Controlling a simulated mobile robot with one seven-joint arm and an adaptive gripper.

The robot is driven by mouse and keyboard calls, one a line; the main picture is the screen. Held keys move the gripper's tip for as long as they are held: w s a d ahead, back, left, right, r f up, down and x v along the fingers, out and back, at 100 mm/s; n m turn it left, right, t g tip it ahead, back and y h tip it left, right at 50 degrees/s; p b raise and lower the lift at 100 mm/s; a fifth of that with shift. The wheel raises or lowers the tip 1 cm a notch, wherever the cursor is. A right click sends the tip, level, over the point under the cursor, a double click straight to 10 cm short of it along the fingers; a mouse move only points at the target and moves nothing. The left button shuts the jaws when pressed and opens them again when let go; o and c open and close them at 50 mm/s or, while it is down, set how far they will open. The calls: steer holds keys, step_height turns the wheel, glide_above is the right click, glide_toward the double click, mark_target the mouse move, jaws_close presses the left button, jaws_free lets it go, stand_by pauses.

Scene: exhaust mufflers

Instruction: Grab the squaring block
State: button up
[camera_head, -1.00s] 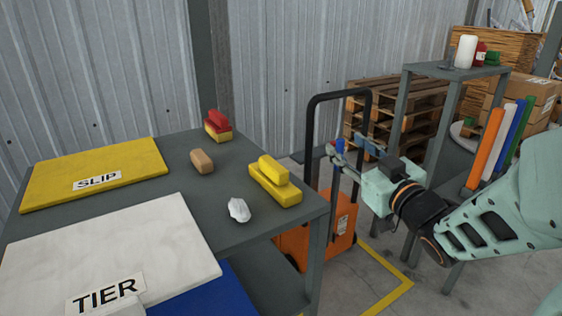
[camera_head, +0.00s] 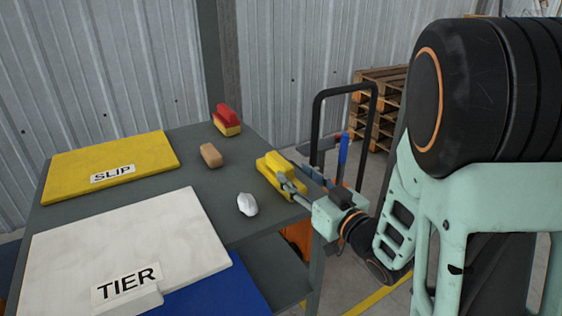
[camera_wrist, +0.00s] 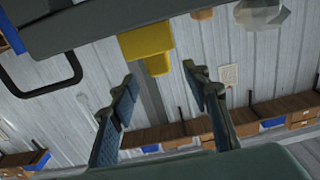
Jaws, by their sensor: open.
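A yellow block (camera_head: 274,172), with a smaller yellow piece on top of a wider one, sits near the right edge of the grey table. It also shows in the wrist view (camera_wrist: 147,42), beyond the fingertips. No label marks it as the squaring block. My gripper (camera_head: 290,183) is at the block's right side, its fingers partly overlapping it in the head view. I cannot tell whether a finger touches the block.
On the grey table (camera_head: 205,185) are a tan block (camera_head: 211,156), a red-and-yellow block (camera_head: 227,120), a white faceted lump (camera_head: 247,204), a yellow SLIP board (camera_head: 110,165) and a white TIER board (camera_head: 130,245). A black-handled cart (camera_head: 317,130) stands beyond the right edge.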

mark_target(280, 159)
steer(key=shift+w+r+p, duration=0.1)
steer(key=shift+r+p, duration=0.05)
steer(key=shift+p, duration=0.2)
steer(key=shift+f+b+x, duration=0.2)
steer(key=shift+b+x, duration=0.2)
steer(key=shift+x, duration=0.8)
steer(key=shift+b+x, duration=0.4)
steer(key=shift+x, duration=2.4)
steer(key=shift+a+r, duration=0.1)
steer(key=shift+r, duration=0.15)
jaws_close()
